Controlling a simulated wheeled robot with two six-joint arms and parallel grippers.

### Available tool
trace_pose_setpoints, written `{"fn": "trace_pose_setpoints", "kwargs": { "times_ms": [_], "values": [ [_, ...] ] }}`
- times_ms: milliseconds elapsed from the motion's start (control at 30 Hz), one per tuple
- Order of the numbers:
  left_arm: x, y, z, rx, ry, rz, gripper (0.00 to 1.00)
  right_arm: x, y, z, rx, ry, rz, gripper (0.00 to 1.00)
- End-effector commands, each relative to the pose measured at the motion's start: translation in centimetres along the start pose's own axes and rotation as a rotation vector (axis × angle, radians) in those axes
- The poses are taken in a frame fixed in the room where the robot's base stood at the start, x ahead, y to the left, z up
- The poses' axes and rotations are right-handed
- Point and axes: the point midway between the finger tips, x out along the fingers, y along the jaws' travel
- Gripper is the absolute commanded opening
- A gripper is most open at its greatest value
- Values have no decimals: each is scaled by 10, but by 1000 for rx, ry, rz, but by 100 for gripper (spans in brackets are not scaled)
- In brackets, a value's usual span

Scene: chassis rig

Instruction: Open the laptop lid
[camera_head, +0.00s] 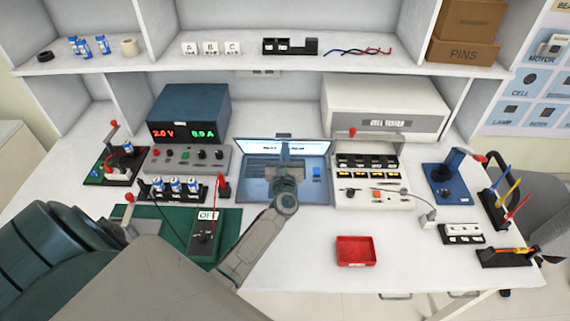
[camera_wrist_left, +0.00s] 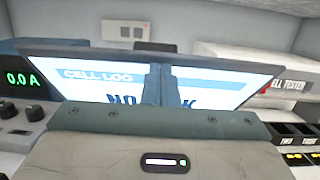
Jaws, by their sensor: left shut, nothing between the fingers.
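The laptop (camera_head: 316,192) stands at the middle of the bench, between the power supply and the cell tester. Its lid (camera_head: 258,147) is raised and tilted back, and the lit screen faces me. In the left wrist view the screen (camera_wrist_left: 95,78) reads "CELL LOG" above larger text partly hidden by my fingers. My left gripper (camera_head: 285,146) is over the laptop base, in front of the screen. Its fingers (camera_wrist_left: 160,85) are together and empty. I cannot tell whether they touch the lid. The wrist and fingers hide the middle of the keyboard deck. My right gripper is not in view.
The power supply (camera_head: 188,112) and a grey switch panel (camera_head: 178,159) stand left of the laptop. The cell tester (camera_head: 384,105) and a white cell rack (camera_head: 369,162) stand right. A red tray (camera_head: 356,251) lies in front, with clear bench around it.

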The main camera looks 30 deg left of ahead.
Motion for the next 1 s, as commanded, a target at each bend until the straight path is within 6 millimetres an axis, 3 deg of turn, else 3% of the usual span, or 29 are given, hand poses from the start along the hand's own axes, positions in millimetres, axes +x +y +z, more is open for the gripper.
{"fn": "trace_pose_setpoints", "kwargs": {
  "times_ms": [233,600,1000],
  "values": [
    [46,0,23,0,-5,1,0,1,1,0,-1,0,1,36],
    [106,0,31,0,-3,1,0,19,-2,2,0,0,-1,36],
    [138,0,29,1,-1,0,0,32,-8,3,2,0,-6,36]
  ]
}}
